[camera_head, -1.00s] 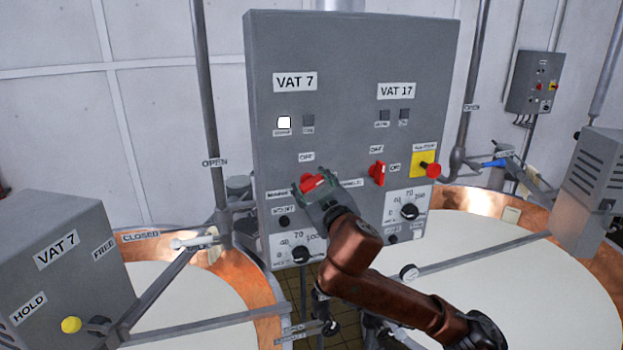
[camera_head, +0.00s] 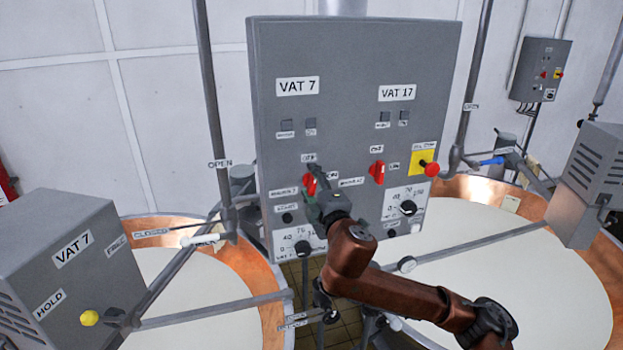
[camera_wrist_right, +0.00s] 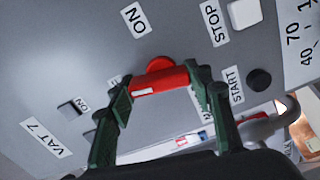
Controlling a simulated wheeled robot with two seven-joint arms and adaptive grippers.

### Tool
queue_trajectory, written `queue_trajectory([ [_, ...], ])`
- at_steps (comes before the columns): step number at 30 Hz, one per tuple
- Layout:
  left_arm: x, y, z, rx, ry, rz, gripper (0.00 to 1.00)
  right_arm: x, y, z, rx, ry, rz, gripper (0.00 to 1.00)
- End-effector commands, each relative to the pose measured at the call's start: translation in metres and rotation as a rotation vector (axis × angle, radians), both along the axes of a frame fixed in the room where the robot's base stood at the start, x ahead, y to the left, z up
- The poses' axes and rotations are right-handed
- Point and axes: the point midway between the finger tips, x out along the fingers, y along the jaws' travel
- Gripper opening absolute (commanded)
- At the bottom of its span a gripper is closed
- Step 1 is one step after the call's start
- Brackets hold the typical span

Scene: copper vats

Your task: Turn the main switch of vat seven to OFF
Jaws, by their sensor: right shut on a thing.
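The red main switch (camera_head: 310,184) of vat seven is on the left half of the grey panel (camera_head: 345,50), under the VAT 7 label (camera_head: 297,87). Its handle stands about upright, in line with the OFF label (camera_head: 308,158) above it. My right gripper (camera_head: 317,188) is at the switch and partly covers it. In the right wrist view the green fingers of this gripper (camera_wrist_right: 162,90) are shut on the two ends of the red handle (camera_wrist_right: 160,80). The ON label (camera_wrist_right: 135,19) is off to the side of the handle. The vat seven lamp (camera_head: 287,125) is dark. My left gripper is not in view.
The similar red switch of vat 17 (camera_head: 377,172) and a red button on yellow (camera_head: 431,169) are to the right. A START button (camera_head: 287,218) and a dial (camera_head: 303,248) are below. Milk-filled copper vats (camera_head: 275,325) flank the panel, with pipes across them.

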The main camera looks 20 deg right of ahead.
Motion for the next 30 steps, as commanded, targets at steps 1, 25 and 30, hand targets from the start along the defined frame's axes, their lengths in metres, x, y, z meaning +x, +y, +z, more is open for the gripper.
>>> queue_trajectory([
  [1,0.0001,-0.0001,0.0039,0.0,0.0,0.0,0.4,0.0001,-0.0001,0.0005,-0.031,0.001,-0.001,0.23],
  [25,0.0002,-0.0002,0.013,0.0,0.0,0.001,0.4,0.0,0.0012,-0.0018,-0.211,-0.006,0.0,0.23],
  [30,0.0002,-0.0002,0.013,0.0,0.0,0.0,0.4,0.0,0.0012,-0.0019,-0.211,-0.005,0.0,0.5],
])
